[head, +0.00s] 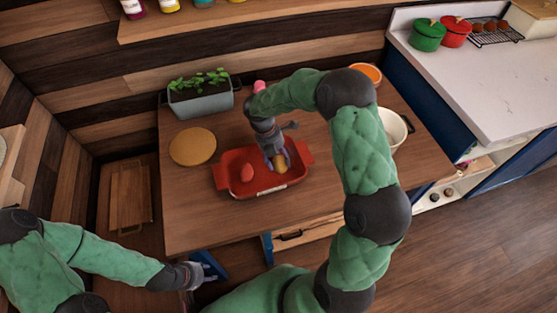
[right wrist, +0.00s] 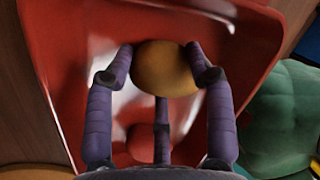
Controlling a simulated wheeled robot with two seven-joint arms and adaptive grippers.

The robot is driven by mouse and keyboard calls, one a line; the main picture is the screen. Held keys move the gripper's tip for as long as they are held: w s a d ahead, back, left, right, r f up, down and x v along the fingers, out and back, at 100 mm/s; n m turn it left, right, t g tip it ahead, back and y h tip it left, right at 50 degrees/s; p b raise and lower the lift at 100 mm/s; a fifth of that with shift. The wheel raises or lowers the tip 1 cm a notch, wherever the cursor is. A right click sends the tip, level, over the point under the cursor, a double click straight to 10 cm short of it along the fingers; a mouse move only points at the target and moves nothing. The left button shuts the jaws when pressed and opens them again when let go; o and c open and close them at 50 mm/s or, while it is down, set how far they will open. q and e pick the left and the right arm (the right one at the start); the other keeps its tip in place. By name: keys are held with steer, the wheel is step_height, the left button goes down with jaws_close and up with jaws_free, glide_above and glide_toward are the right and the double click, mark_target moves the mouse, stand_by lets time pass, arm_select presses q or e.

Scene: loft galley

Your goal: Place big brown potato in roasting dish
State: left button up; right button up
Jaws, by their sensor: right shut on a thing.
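The red roasting dish (head: 225,186) sits on the wooden counter, and its red wall fills much of the right wrist view (right wrist: 62,60). My right gripper (head: 277,158) reaches down into the dish from above. Its purple fingers are shut on the brown potato (head: 281,165), which shows between the fingertips in the right wrist view (right wrist: 165,70). The potato is inside the dish's outline; I cannot tell whether it touches the bottom. A reddish potato (head: 247,173) lies in the dish to the left. My left gripper (head: 200,273) is low beside a blue panel, its fingers unclear.
A round wooden board (head: 192,147) and a grey herb planter (head: 201,100) stand left of the dish. A white pot (head: 394,128) and an orange bowl (head: 368,73) stand to the right, partly behind my right arm. The counter in front of the dish is clear.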

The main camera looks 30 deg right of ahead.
steer(key=shift+f, duration=0.15)
steer(key=o, duration=1.2)
steer(key=shift+f, duration=0.1)
steer(key=shift+o, duration=0.2)
steer(key=p+v, duration=0.4)
steer(key=v, duration=0.8)
steer(key=shift+r+p, duration=0.25)
steer(key=shift+p, duration=0.1)
